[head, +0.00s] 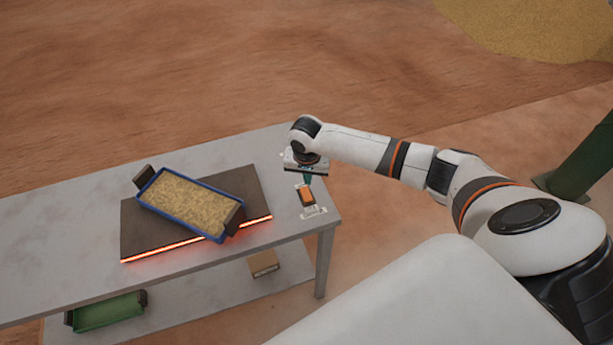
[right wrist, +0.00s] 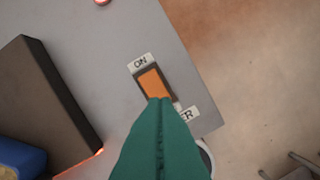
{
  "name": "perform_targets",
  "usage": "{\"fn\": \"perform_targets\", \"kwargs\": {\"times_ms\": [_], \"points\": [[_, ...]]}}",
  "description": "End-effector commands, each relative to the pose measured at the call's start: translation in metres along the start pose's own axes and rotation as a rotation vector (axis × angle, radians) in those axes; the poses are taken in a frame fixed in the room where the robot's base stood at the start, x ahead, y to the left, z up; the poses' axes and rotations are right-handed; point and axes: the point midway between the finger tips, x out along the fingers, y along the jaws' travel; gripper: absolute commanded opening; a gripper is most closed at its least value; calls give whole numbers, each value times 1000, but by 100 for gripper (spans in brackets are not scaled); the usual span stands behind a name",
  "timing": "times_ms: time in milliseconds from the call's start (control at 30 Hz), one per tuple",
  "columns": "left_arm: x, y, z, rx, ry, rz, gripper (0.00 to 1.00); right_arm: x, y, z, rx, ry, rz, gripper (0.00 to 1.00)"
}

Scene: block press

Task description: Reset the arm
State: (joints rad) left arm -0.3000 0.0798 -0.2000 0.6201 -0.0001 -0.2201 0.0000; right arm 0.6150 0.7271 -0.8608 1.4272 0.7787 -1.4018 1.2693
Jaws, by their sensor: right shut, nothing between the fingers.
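My right arm reaches in from the right in the head view. Its gripper (head: 305,181) is shut and empty, just above the orange switch (head: 306,196) near the table's right end. In the right wrist view the shut green fingers (right wrist: 160,115) point at the orange switch (right wrist: 152,83), and the tips overlap its lower edge. Whether they touch it I cannot tell. A label reading "ON" (right wrist: 140,62) sits at one end of the switch, and a partly hidden label ending in "ER" sits at the other. My left gripper does not show.
On the grey table (head: 70,235) a dark press plate (head: 140,235) with a glowing red front edge carries a blue tray (head: 160,208) of grainy material. A green tray (head: 108,313) and a brown block (head: 263,264) are on the lower shelf. A green post (head: 585,160) stands at right.

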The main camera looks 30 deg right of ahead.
Motion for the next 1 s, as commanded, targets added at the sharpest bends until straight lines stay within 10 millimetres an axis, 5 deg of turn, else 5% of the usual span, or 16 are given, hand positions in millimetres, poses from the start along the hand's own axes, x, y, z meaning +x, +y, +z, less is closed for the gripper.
{"fn": "perform_targets", "kwargs": {"times_ms": [400,533,667,800,900,1000], "points": [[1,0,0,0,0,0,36,1,0,0,-1,0,0,0],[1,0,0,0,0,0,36,5,6,-19,-58,13,14,0],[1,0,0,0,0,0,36,11,22,-82,-256,45,76,0],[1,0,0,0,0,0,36,0,34,-174,-540,52,206,0],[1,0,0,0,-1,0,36,-18,26,-217,-681,18,282,0],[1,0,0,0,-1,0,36,-36,11,-239,-763,-27,315,0]]}}
